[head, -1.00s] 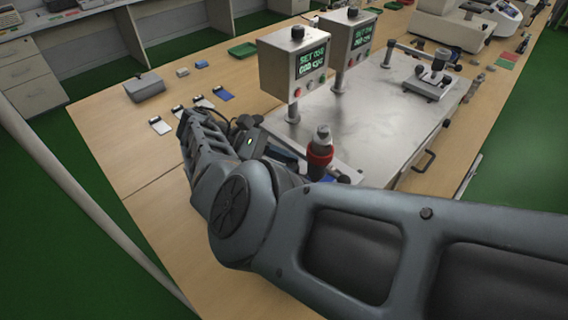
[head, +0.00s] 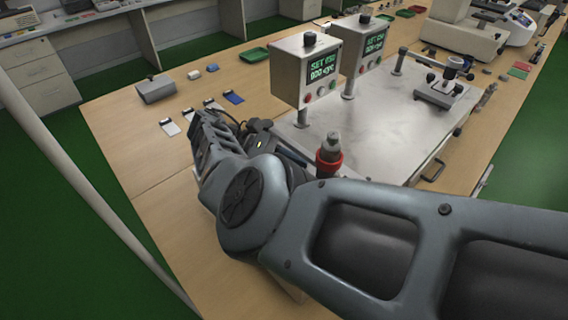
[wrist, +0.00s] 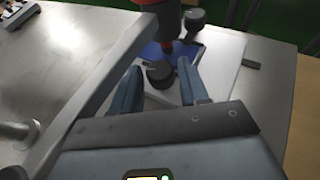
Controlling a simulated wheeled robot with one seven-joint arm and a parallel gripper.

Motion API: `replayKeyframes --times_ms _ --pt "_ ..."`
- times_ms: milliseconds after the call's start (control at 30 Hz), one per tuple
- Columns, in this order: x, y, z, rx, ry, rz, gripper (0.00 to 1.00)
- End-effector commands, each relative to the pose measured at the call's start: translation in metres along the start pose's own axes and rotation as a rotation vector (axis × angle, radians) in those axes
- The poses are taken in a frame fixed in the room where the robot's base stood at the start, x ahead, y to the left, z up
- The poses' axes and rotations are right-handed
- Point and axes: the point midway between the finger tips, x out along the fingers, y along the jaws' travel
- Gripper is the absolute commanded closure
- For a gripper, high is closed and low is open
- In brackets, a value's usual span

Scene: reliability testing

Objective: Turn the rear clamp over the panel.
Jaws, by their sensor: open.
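My gripper (wrist: 158,66) is open in the wrist view, its two blue-grey fingers apart. A round black knob (wrist: 160,74) lies between or just beneath the fingers; I cannot tell whether they touch it. A second black knob (wrist: 195,17) is farther off, past a red-collared plunger (wrist: 170,20). I take these knobs for the clamps' knobs, but cannot tell which is the rear one. A blue panel (wrist: 152,52) shows partly under the plunger. In the head view the red-collared plunger (head: 329,157) stands behind my forearm, which hides the clamps and most of the panel.
A grey metal bar (wrist: 105,80) runs close along the left finger. Two control boxes (head: 306,72) (head: 363,48) stand on posts on the metal plate (head: 385,135). Another fixture (head: 445,85) sits at the plate's far right. Small panels and a grey box (head: 156,90) lie on the wooden table.

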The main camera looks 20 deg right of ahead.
Motion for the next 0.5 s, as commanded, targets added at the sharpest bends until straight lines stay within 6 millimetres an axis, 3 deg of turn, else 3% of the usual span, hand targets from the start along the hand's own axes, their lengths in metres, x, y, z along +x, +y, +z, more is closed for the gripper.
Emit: replayKeyframes --times_ms 500 --pt "-0.039 0.001 -0.006 0.002 0.006 -0.002 0.56"
